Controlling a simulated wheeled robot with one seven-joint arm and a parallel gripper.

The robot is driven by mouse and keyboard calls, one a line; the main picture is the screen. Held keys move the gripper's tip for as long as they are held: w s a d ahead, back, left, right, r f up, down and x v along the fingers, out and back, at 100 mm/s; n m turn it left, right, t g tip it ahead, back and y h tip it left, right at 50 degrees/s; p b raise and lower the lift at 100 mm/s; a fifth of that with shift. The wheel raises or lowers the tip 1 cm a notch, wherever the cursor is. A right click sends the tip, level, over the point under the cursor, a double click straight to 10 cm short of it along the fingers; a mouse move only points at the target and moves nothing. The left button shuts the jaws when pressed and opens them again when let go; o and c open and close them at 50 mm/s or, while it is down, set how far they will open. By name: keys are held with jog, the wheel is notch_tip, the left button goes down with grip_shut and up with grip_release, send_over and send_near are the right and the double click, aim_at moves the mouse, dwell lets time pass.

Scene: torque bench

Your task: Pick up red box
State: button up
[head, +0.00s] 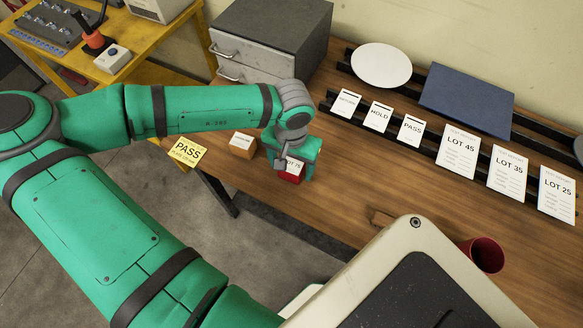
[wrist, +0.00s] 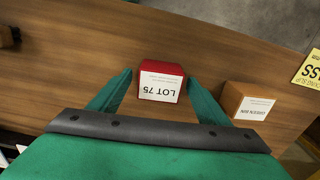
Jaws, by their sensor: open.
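The red box (head: 290,177) sits on the wooden bench near its front edge, with a white label reading LOT 75. In the wrist view the red box (wrist: 162,82) lies between the two fingers of my gripper (wrist: 158,90). The fingers stand apart on either side of it, with a visible gap at the left finger and a narrower one at the right. In the head view my gripper (head: 291,160) is right over the box and hides part of it. My gripper is open and holds nothing.
An orange-brown box (head: 242,145) with a white label stands close to the left; it also shows in the wrist view (wrist: 245,103). A yellow PASS slip (head: 187,151) lies at the bench edge. A grey drawer unit (head: 268,40) stands behind. A red cup (head: 486,255) is at right.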

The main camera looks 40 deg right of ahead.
jog(key=c, duration=1.4)
jog(key=shift+r, duration=0.1)
